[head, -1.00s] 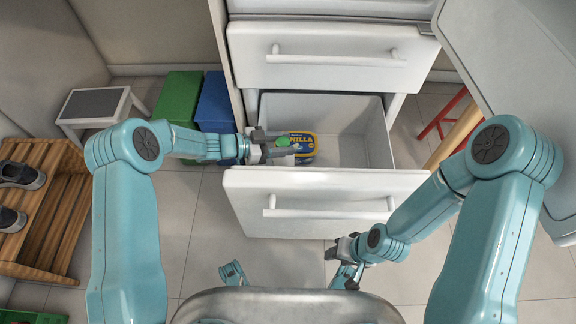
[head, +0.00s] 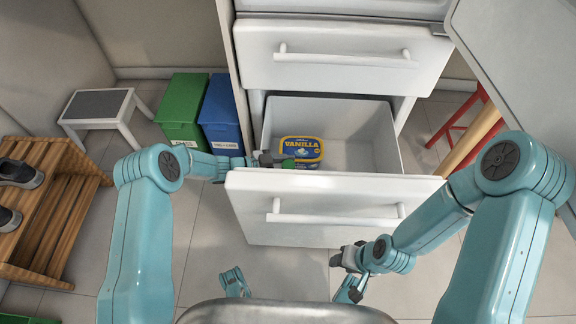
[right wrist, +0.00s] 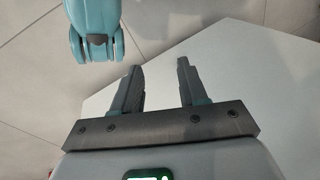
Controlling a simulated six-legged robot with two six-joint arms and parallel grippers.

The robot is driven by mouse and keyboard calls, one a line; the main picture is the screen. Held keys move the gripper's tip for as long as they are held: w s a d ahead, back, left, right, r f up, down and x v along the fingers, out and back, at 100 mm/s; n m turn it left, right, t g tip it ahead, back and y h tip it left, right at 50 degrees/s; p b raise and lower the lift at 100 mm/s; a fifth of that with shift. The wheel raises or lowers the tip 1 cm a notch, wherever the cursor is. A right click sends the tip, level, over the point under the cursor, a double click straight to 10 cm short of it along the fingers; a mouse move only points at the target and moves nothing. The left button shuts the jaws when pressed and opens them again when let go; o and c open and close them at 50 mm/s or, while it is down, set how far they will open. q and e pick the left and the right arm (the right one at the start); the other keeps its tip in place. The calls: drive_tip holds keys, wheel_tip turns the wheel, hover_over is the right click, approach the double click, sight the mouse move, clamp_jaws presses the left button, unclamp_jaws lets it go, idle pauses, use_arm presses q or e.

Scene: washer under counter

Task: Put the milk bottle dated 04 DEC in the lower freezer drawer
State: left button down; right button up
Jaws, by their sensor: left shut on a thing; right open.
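The lower freezer drawer (head: 335,198) is pulled open, and its white inside shows. My left gripper (head: 279,161) reaches over the drawer's front left part and is shut on the milk bottle, of which only the green cap (head: 289,163) shows. The bottle's body and its date are hidden behind the drawer front and gripper. My right gripper (head: 340,258) is low in front of the drawer, to the right of its middle. In the right wrist view its two fingers (right wrist: 160,82) are apart with nothing between them.
A yellow and blue vanilla tub (head: 302,150) sits in the drawer just behind the cap. The drawer's right side is bare. Green (head: 183,108) and blue (head: 220,114) bins stand to the left. A red-legged stool (head: 470,130) stands to the right.

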use_arm(q)
drive_tip(key=shift+f+b, duration=0.2)
drive_tip(key=shift+b, duration=0.1)
use_arm(e)
drive_tip(key=shift+w+f, duration=0.25)
drive_tip(key=shift+f, duration=0.15)
